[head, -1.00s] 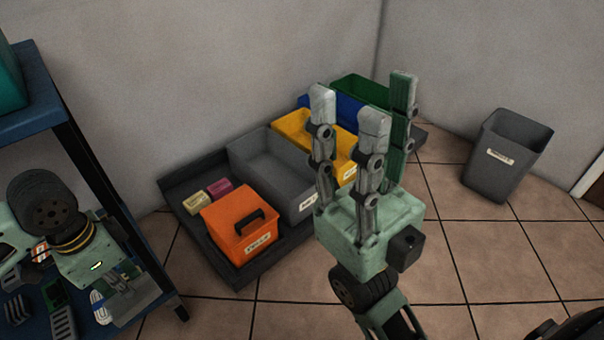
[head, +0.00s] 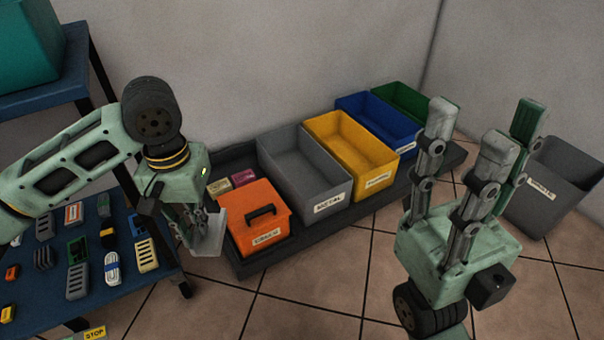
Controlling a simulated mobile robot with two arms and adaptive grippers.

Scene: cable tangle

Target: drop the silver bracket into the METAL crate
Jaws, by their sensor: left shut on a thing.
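My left gripper (head: 193,232) points down beside the blue shelf's right edge, shut on the silver bracket (head: 211,232), a light grey metal piece partly hidden by the fingers. It is held in the air left of the orange box. The METAL crate (head: 335,205) is the grey open bin with a white label, right of the orange box; what shows of its inside looks empty. My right gripper (head: 478,135) stands upright at the right with its fingers pointing up and apart, with nothing between them.
A lidded orange box (head: 262,235) stands between the bracket and the METAL crate. Yellow (head: 385,177), blue (head: 408,148) and green bins continue the row on a dark tray (head: 290,240). A grey waste bin (head: 548,200) stands at right. Several parts lie on the blue shelf (head: 130,297).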

